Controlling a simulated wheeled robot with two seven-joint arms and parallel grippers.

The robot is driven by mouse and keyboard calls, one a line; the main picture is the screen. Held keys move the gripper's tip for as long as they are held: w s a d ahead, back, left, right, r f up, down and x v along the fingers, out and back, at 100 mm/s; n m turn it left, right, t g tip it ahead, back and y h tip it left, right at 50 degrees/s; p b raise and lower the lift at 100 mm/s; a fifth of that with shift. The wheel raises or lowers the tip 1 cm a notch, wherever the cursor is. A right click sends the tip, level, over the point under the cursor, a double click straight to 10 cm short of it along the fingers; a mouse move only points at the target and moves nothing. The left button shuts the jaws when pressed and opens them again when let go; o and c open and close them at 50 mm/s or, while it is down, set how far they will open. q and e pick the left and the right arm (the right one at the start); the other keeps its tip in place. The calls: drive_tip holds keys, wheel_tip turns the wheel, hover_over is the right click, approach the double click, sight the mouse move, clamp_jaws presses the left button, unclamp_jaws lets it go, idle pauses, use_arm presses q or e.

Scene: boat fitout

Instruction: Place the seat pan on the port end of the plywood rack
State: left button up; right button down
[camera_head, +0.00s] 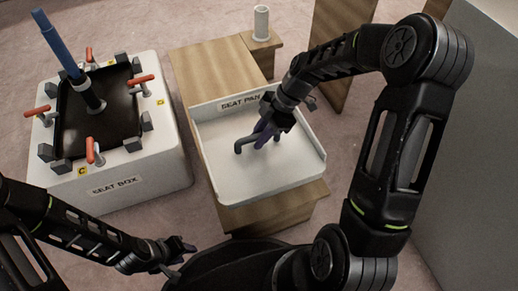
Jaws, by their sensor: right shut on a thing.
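The seat pan (222,164) is a white shallow tray with raised rims and a "SEAT PAN" label on its far rim. It sits on or just above the plywood rack (213,66), over its near part; I cannot tell whether they touch. A grey bar handle stands in the pan's middle. My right gripper (262,137) is shut on this handle and partly hides it. My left gripper (183,247) is low at the bottom of the view, apart from the pan; its fingers are too small to read.
A white seat box (130,186) with a dark recessed top, several orange-handled clamps and an upright blue-handled tool (58,45) stands at the left. A white cylinder (261,23) stands on a small wooden block behind the rack. A grey wall is at the right.

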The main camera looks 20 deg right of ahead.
drive_tip(key=shift+r, duration=0.1)
drive_tip(key=shift+f+b, duration=0.95)
drive_tip(key=shift+f, duration=1.55)
drive_tip(key=shift+f, duration=0.1)
drive_tip(key=c, duration=1.3)
unclamp_jaws()
drive_tip(key=p+v, duration=0.3)
drive_tip(key=v, duration=0.8)
drive_tip(key=shift+a+p, duration=0.1)
drive_tip(key=shift+p, duration=0.2)
drive_tip(key=shift+d+r, duration=0.35)
drive_tip(key=shift+r, duration=0.2)
